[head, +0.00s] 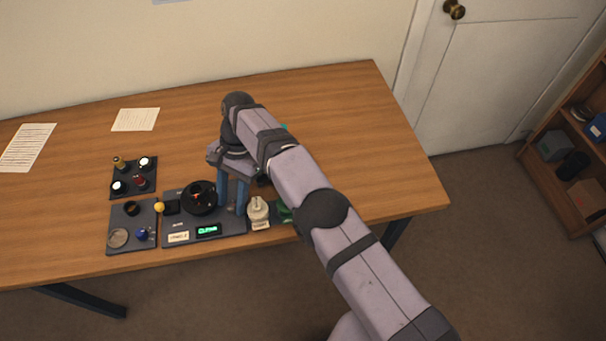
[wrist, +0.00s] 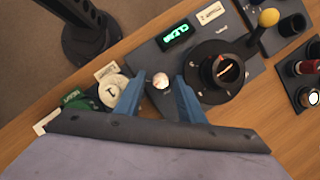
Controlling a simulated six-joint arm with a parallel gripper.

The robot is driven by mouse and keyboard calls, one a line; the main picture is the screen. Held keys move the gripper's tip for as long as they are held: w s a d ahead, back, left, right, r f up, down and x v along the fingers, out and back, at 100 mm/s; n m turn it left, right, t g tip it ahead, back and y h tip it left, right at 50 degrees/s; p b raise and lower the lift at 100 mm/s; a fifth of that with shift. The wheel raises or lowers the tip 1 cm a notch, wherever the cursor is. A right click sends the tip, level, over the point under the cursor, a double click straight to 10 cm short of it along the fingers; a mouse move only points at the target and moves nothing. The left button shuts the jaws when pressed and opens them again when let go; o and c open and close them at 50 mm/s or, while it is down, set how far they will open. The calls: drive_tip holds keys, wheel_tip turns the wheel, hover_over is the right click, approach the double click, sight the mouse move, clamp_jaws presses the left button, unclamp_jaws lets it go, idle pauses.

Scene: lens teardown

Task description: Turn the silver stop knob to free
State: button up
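The silver stop knob (wrist: 160,80) is a small round cap on the dark base plate (head: 217,238), seen in the wrist view. My gripper (wrist: 158,87) is open, with one blue finger on each side of the knob. Gaps show between the knob and the fingers; I cannot tell how far down the fingertips reach. In the head view my gripper (head: 231,206) points down at the plate, right of the black lens ring (head: 199,198). The knob is hard to make out there between the fingers. The ring also shows in the wrist view (wrist: 238,88).
A lit green display (head: 208,230) is at the plate's front. A cream round part (head: 258,207) and a green part (head: 285,213) sit close on the right. A yellow ball (head: 159,207) and trays of small parts (head: 112,243) are left. The back table is mostly clear.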

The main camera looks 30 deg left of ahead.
drive_tip(key=shift+s+r+m+p, duration=0.1)
drive_tip(key=shift+m+p, duration=0.25)
drive_tip(key=shift+m, duration=0.15)
drive_tip(key=shift+y, duration=0.3)
drive_tip(key=m+p, duration=0.2)
drive_tip(key=m+y+p, duration=0.1)
drive_tip(key=m, duration=0.2)
drive_tip(key=shift+d+r+y+p, duration=0.1)
drive_tip(key=shift+d+y+p, duration=0.1)
drive_tip(key=shift+y+p, duration=0.15)
drive_tip(key=w+d+b+v, duration=0.1)
drive_tip(key=b+v, duration=0.2)
drive_tip(key=v, duration=0.5)
drive_tip(key=w+d+r+t, duration=0.1)
drive_tip(key=w+d, duration=0.5)
drive_tip(key=d, duration=0.5)
drive_tip(key=w+d+r+n+t, duration=0.1)
drive_tip(key=w+d+r+t, duration=0.1)
drive_tip(key=w+d, duration=0.4)
drive_tip(key=shift+w+d+n+p, duration=0.3)
drive_tip(key=shift+w+d+p, duration=0.1)
drive_tip(key=shift+d, duration=2.15)
